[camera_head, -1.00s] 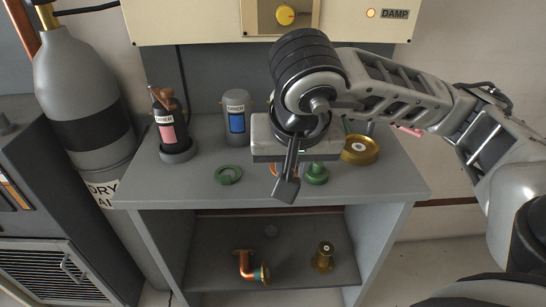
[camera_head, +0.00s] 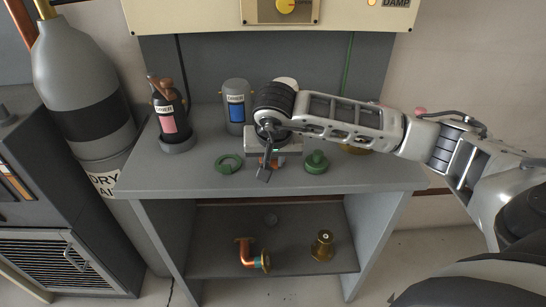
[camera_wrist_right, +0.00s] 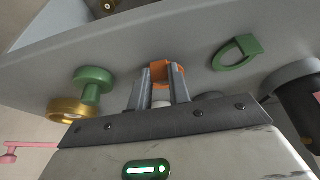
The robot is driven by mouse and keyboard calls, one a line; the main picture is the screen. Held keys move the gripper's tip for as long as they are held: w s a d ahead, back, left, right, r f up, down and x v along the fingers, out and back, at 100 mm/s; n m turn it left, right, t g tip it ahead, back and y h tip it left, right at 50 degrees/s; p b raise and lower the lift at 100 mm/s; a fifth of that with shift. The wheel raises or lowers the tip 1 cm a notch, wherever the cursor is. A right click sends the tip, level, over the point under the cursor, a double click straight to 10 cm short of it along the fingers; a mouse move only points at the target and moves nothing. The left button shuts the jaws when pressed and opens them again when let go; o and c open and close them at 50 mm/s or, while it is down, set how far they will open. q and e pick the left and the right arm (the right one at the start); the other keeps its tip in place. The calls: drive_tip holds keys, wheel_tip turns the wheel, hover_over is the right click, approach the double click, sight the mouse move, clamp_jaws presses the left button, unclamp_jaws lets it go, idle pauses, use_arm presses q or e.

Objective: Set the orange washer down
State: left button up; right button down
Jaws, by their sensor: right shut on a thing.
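My right gripper (camera_wrist_right: 166,88) is shut on the orange washer (camera_wrist_right: 168,72), which shows between its two fingertips in the wrist view. In the head view my right gripper (camera_head: 266,168) is low over the front part of the grey bench top (camera_head: 380,178). It is between the green ring (camera_head: 228,164) on the left and the green knobbed part (camera_head: 316,162) on the right. Only a little of the orange washer (camera_head: 274,163) shows there, behind a finger. I cannot tell whether the washer touches the bench. My left gripper is not in view.
A dark bottle with a pink label (camera_head: 168,122) and a grey canister with a blue label (camera_head: 236,108) stand at the back left. A brass wheel (camera_wrist_right: 68,109) is beside the green part. The lower shelf (camera_head: 215,235) holds a copper elbow (camera_head: 246,252) and a brass fitting (camera_head: 322,245).

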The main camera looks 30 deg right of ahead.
drive_tip(key=shift+f, duration=0.3)
drive_tip(key=shift+f, duration=0.2)
drive_tip(key=c, duration=1.3)
unclamp_jaws()
drive_tip(key=shift+r, duration=0.1)
